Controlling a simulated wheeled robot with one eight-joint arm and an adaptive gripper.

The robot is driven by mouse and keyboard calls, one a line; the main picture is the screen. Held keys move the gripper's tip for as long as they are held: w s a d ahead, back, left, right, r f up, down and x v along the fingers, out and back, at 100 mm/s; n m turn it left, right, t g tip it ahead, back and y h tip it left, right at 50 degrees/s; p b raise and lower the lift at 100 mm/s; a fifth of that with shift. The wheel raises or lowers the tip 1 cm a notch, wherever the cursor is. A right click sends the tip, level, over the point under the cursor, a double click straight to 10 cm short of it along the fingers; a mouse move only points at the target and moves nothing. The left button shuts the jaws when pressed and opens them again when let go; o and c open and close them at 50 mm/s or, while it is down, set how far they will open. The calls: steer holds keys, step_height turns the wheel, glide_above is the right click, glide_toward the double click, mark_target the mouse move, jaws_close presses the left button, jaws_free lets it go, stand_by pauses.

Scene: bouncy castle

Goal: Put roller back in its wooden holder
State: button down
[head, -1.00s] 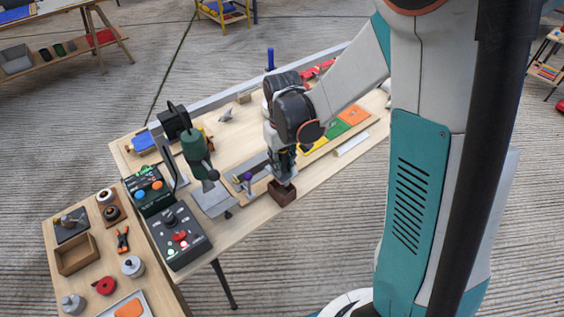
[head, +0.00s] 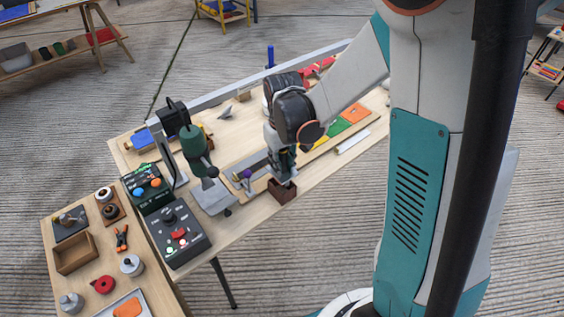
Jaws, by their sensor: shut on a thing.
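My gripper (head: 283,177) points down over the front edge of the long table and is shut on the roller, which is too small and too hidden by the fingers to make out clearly. A small dark brown wooden holder (head: 283,193) sits right below the fingertips near the table's front edge. The fingers cover its back part, and I cannot tell whether the roller touches it or is inside it.
Left of my gripper are a grey tray with a purple-knobbed tool (head: 246,177), a green press-like device (head: 195,145) and a black control box (head: 177,235). Coloured tiles (head: 338,127) lie to the right. A side table (head: 90,285) at lower left holds several small items.

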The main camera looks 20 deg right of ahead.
steer(key=shift+f+b, duration=0.75)
steer(key=shift+f, duration=0.15)
steer(key=shift+f, duration=0.35)
steer(key=shift+f+b, duration=1)
steer(key=shift+b, duration=0.1)
stand_by(0.3)
steer(key=shift+f+b, duration=0.3)
steer(key=shift+f, duration=0.2)
steer(key=c, duration=1.3)
jaws_free()
